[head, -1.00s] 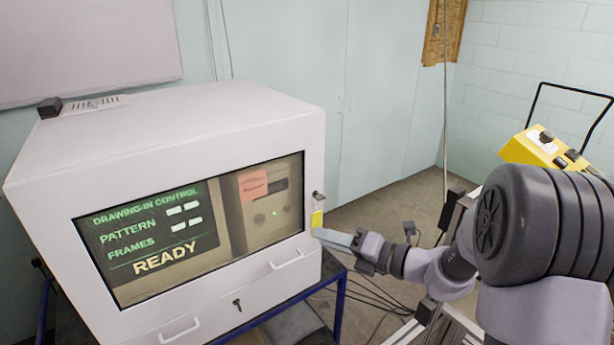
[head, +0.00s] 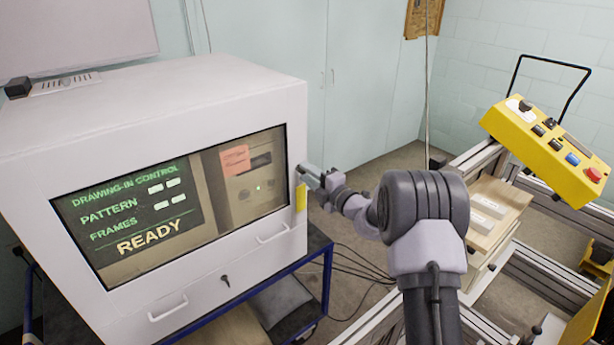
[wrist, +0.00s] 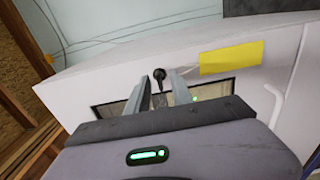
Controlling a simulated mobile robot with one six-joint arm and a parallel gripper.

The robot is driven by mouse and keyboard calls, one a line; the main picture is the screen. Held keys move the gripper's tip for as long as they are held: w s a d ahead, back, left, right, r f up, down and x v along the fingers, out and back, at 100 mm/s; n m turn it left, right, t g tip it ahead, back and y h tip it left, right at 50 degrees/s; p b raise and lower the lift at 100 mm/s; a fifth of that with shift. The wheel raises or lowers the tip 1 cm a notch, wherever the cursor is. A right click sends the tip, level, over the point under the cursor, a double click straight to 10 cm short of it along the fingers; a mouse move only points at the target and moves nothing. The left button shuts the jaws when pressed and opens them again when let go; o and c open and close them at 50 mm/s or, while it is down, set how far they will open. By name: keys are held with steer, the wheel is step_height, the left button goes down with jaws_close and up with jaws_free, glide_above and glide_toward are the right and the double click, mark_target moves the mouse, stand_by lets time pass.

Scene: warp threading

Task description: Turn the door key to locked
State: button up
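The white control cabinet (head: 150,100) has a framed window in its door. A small dark key (wrist: 159,78) stands on the door's right side. A yellow tag (head: 301,197) is beside it; the tag also shows in the wrist view (wrist: 231,57). My gripper (head: 306,172) is at the door's right edge and hides the key in the head view. In the wrist view my gripper (wrist: 158,84) is open, with one finger on each side of the key and visible gaps between. Whether the key is between the fingers in depth is hard to tell.
A second black key (head: 225,281) is in the lower panel between two white handles. A yellow button box (head: 545,150) stands at right on a metal frame. A blue-framed table (head: 316,255) is under the cabinet, with cables on the floor beside it.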

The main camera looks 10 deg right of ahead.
steer(key=shift+w+a, duration=0.15)
steer(key=shift+w, duration=0.05)
steer(key=shift+c, duration=0.2)
jaws_close()
